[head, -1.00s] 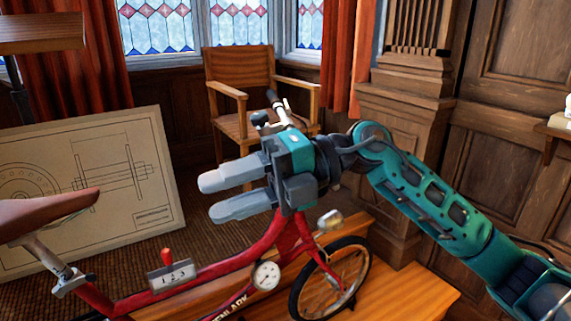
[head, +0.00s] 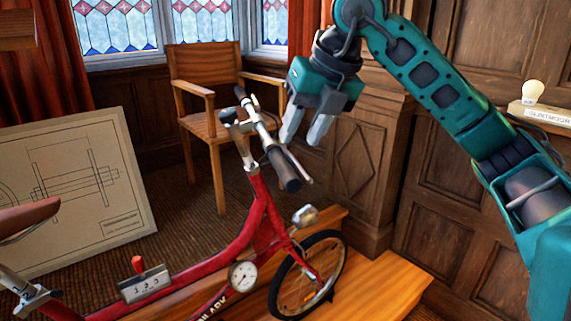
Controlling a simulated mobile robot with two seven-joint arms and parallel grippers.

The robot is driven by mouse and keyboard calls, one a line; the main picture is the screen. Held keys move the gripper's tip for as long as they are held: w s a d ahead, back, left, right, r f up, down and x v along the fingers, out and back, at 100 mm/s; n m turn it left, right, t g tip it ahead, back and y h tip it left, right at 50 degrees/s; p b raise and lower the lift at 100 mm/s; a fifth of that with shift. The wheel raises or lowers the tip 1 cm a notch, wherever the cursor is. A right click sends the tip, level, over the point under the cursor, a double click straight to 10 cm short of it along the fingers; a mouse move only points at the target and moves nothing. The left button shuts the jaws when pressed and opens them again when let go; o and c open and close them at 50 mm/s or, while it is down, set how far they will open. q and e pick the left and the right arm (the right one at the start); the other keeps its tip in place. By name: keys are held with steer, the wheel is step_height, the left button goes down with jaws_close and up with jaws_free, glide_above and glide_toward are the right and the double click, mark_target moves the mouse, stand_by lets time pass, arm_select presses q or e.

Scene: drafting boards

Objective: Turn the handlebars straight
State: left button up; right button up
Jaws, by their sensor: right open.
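The handlebars (head: 263,137) sit on top of the stem of a red bicycle (head: 251,220). They are turned, with a dark grip (head: 284,170) at the near right end and another dark grip (head: 240,93) at the far left end. My right gripper (head: 306,134) is open and empty, pointing down, above and to the right of the near grip, apparently apart from it. My left gripper is not in view.
A wooden armchair (head: 205,65) stands behind. A drawing board (head: 75,190) leans at left. A counter lever (head: 146,282) and a dial (head: 243,275) are on the frame. A shelf with a bulb (head: 533,92) is at right.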

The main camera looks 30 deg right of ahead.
mark_target(286, 164)
steer(key=x, duration=0.8)
jaws_close()
